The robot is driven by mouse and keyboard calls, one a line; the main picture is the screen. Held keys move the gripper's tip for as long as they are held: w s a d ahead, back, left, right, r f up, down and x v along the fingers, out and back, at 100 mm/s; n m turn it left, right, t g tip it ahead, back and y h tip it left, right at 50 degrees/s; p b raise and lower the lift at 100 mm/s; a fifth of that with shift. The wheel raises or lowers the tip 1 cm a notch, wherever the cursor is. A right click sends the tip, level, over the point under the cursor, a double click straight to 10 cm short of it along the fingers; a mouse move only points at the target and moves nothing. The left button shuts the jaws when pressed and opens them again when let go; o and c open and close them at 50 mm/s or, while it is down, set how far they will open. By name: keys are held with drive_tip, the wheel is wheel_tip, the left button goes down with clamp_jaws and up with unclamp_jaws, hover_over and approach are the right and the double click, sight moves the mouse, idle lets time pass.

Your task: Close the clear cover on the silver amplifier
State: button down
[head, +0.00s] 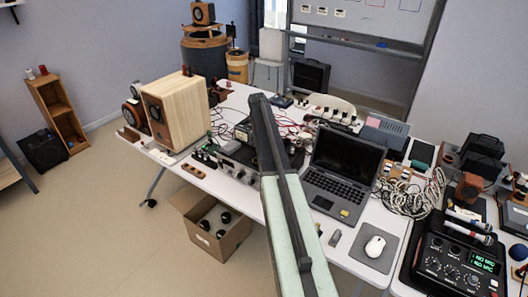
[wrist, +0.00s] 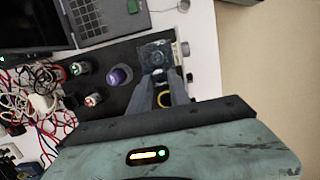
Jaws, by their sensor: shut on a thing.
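The silver amplifier (head: 238,174) stands near the front edge of the long white table in the head view, with knobs on its front. In the wrist view a dark top plate (wrist: 118,58) carries several round tube-like parts. My gripper (wrist: 164,76) is over the right part of that plate, its fingers shut on a small, dark, glassy piece that looks like part of the clear cover (wrist: 156,54). The cover's outline and angle are hard to make out. In the head view my arm hides the gripper's fingertips and the area right of the amplifier.
An open laptop (head: 342,168) stands right of my arm. A wooden speaker (head: 176,112) stands to the left on the table. An open cardboard box (head: 212,232) is on the floor below.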

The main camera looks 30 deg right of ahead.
drive_tip(key=shift+d, duration=0.1)
drive_tip(key=c, duration=1.2)
unclamp_jaws()
drive_tip(key=shift+c, duration=0.2)
drive_tip(key=shift+r, duration=0.1)
wheel_tip(320, 180, up, 7)
drive_tip(key=w+p, duration=0.1)
drive_tip(key=p, duration=0.6)
drive_tip(key=shift+w+a+r+p, duration=0.2)
drive_tip(key=shift+a+p, duration=0.15)
